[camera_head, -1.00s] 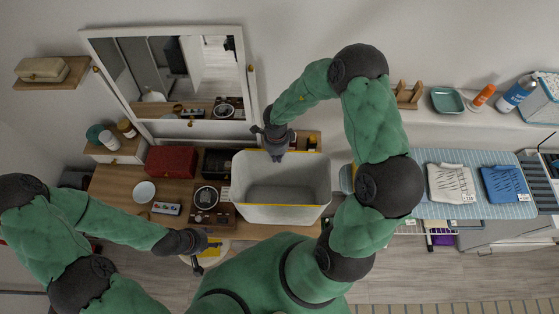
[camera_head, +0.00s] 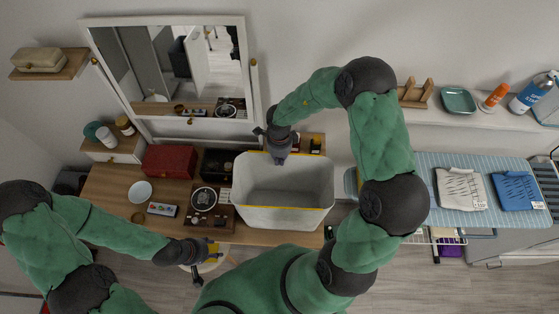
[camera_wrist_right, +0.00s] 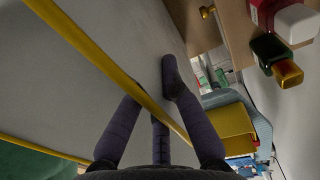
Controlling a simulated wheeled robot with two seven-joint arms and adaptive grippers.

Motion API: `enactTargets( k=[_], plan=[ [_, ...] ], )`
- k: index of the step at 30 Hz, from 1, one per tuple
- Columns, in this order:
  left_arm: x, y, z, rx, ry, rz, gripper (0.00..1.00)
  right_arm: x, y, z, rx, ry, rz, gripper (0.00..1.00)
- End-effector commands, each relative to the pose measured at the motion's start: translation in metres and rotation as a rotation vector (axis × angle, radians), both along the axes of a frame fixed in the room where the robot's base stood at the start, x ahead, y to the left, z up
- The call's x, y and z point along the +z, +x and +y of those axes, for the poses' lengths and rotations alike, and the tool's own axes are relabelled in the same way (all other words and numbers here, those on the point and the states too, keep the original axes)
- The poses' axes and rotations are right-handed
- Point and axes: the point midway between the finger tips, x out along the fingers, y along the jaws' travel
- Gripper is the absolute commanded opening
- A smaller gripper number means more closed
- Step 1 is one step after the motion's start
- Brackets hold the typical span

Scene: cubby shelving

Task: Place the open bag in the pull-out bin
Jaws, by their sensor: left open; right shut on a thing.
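The open bag (camera_head: 290,217) is a large pale grey, open-topped, box-shaped thing with a yellow rim. In the right wrist view, the fingers of my right gripper (camera_wrist_right: 150,88) reach over the yellow rim, along the grey wall of the bag (camera_wrist_right: 115,70). My left gripper (camera_head: 200,272) is open and empty, low and left of the bag, apart from it. I cannot make out the pull-out bin.
The dresser top (camera_head: 112,195) holds a red box (camera_head: 168,161), a white bowl (camera_head: 140,192) and a dark device (camera_head: 204,198). A mirror (camera_head: 170,70) leans behind. At right, an ironing board (camera_head: 437,212) holds folded shirts. Wood floor shows in front (camera_head: 420,285).

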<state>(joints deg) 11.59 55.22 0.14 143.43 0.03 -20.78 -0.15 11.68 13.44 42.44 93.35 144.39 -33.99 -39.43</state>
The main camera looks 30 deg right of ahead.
Motion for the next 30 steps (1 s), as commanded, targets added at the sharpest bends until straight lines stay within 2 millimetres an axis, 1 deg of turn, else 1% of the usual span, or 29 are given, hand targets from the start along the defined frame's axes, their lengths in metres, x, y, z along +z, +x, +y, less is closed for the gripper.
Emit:
enactTargets(
  k=[5, 6, 8, 17, 21, 26, 30],
  plan=[
    [0.002, 0.000, 0.000, 0.000, 0.000, 0.000, 0.51, -0.003, 0.000, 0.000, 0.001, 0.000, 0.001, 0.00],
    [0.002, 0.000, 0.000, 0.000, 0.000, 0.000, 0.51, -0.003, 0.000, 0.000, 0.001, 0.000, 0.000, 0.15],
    [0.002, 0.000, 0.000, 0.000, 0.000, 0.000, 0.51, -0.003, 0.000, 0.000, 0.001, 0.000, 0.000, 0.30],
    [0.001, 0.000, 0.000, 0.000, 0.000, 0.000, 0.51, -0.003, 0.000, 0.000, 0.000, 0.000, 0.000, 0.30],
    [-0.001, 0.000, 0.000, 0.000, 0.000, 0.000, 0.51, 0.000, 0.000, 0.000, 0.000, 0.000, -0.001, 0.30],
    [0.004, 0.000, 0.000, 0.000, 0.000, 0.000, 0.51, 0.025, 0.002, -0.001, 0.001, -0.001, -0.003, 0.30],
    [0.007, 0.000, 0.000, 0.000, 0.000, 0.000, 0.51, 0.055, 0.002, -0.001, 0.001, -0.001, -0.003, 0.30]
  ],
)
